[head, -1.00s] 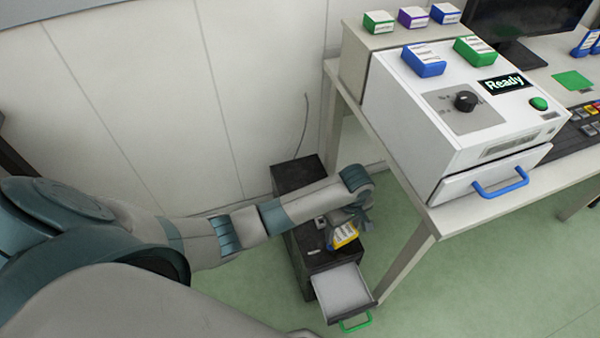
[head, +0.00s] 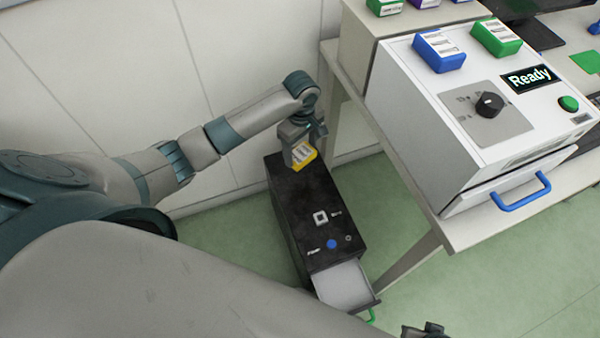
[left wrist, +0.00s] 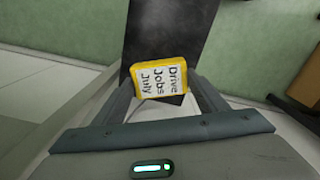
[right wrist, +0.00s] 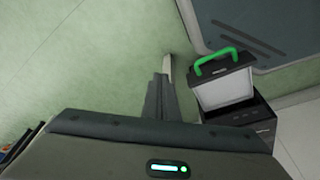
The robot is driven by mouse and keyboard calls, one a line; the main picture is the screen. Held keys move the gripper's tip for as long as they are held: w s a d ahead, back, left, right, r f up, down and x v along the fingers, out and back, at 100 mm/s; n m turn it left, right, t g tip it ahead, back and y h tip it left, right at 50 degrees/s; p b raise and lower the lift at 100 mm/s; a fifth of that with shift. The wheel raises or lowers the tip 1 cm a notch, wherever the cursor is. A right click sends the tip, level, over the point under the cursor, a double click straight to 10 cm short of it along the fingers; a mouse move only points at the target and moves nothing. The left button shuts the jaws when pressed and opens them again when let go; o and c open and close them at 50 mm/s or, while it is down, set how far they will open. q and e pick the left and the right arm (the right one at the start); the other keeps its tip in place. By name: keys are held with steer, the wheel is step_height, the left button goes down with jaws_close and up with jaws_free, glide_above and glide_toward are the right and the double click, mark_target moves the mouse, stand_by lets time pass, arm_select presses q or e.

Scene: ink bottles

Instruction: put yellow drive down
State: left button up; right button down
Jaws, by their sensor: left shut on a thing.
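The yellow drive (head: 304,154), with a white label, is held in my left gripper (head: 299,146) at the far end of the black cabinet's top (head: 300,195). In the left wrist view the drive (left wrist: 161,82) sits between the two fingers, its label reading "Drive Jobs July". Whether its underside touches the cabinet top is hidden. My right gripper (right wrist: 160,95) is shut and empty in the right wrist view, over the green floor. Only a dark piece of it shows at the bottom edge of the head view.
The cabinet's drawer (head: 345,286) is pulled out, with a green handle (right wrist: 216,58). The cabinet top has a small square, a blue round button and a bare far half. A white machine (head: 450,130) with blue and green drives stands on the desk to the right.

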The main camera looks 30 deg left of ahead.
arm_select(q)
steer(key=shift+f, duration=0.55)
steer(key=shift+f+b, duration=0.55)
steer(key=shift+f, duration=2.05)
arm_select(e)
steer(key=shift+v, duration=1.75)
steer(key=shift+w, duration=0.1)
arm_select(q)
step_height(320, 180, down, 3)
steer(key=shift+r+b, duration=0.2)
steer(key=shift+b, duration=0.15)
steer(key=shift+f, duration=0.55)
arm_select(e)
steer(key=shift+w+a+r+t, duration=0.2)
steer(key=shift+a+r+t, duration=0.15)
steer(key=shift+a, duration=0.2)
